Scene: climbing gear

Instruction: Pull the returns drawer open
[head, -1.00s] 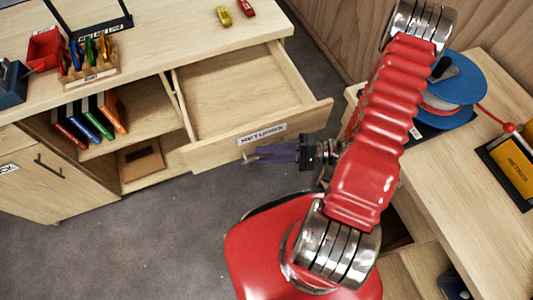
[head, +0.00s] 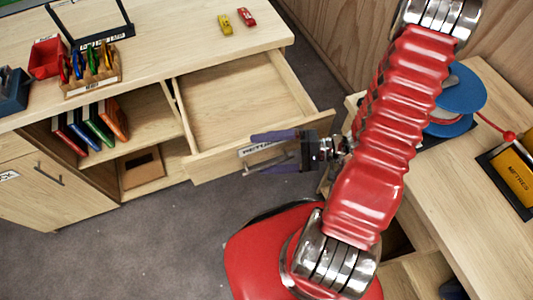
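The returns drawer (head: 230,99) stands pulled out from the wooden cabinet on the left, and its inside looks empty. Its front carries a label that my gripper partly covers. Whether the fingers touch the drawer front cannot be told.
Books (head: 92,130) stand on an open shelf left of the drawer. Carabiners on a wooden rack (head: 92,83) and a red bin (head: 47,58) are on the countertop. A second bench on the right holds a blue reel (head: 460,88) and a yellow meter (head: 515,174). Grey floor is free below the cabinet.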

